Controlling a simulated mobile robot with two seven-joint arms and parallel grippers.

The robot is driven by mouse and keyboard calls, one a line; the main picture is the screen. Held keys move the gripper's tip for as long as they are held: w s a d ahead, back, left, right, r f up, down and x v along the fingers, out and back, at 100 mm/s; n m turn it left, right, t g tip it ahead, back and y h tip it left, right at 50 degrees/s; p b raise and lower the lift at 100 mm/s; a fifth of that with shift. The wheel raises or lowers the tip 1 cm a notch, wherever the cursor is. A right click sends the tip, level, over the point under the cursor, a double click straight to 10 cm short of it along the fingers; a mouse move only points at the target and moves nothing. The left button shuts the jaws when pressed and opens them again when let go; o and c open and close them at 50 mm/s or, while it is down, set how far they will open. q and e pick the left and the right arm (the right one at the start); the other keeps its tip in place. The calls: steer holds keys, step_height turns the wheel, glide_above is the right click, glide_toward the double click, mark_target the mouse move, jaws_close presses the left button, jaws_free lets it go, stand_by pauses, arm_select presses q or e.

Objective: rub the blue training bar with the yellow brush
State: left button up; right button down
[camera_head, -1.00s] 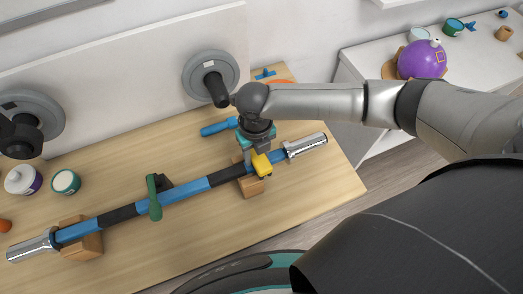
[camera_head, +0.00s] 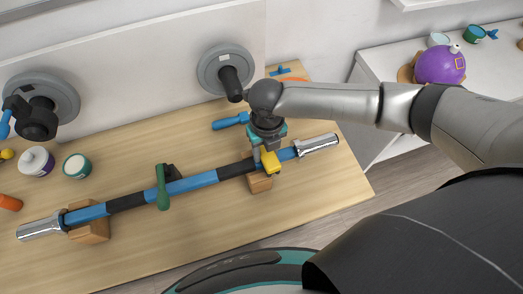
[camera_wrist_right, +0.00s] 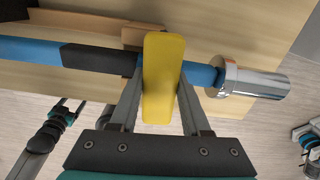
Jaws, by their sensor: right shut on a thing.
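The blue training bar (camera_head: 192,184) has black bands, silver ends and a green clip, and lies on wooden blocks on the table. My right gripper (camera_head: 266,152) is shut on the yellow brush (camera_head: 271,162) above the bar's right part. In the right wrist view the brush (camera_wrist_right: 163,78) stands between both fingers. It crosses the bar between a black band and the silver end (camera_wrist_right: 250,81). Whether it touches the bar is hard to tell. A dark part with a teal ring, seemingly my left gripper (camera_wrist_right: 68,108), shows at lower left; its jaw state is unclear.
A wooden block (camera_head: 260,183) supports the bar below the brush; another block (camera_head: 91,234) is at left. A blue-handled tool (camera_head: 230,121) lies behind. Jars (camera_head: 76,166) stand at left. Grey round wall mounts (camera_head: 226,70) project over the table. The table front is clear.

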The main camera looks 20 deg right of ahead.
mark_target(283, 153)
steer(key=shift+d+f, duration=0.1)
steer(key=shift+d, duration=2.35)
steer(key=shift+a+r, duration=0.2)
steer(key=shift+a, duration=0.65)
steer(key=shift+s+a+f, duration=0.1)
steer(key=shift+a+f, duration=0.05)
steer(key=shift+a, duration=0.65)
steer(key=shift+a+f, duration=0.1)
steer(key=shift+a, duration=0.65)
steer(key=shift+a+r, duration=0.1)
steer(key=shift+a, duration=0.65)
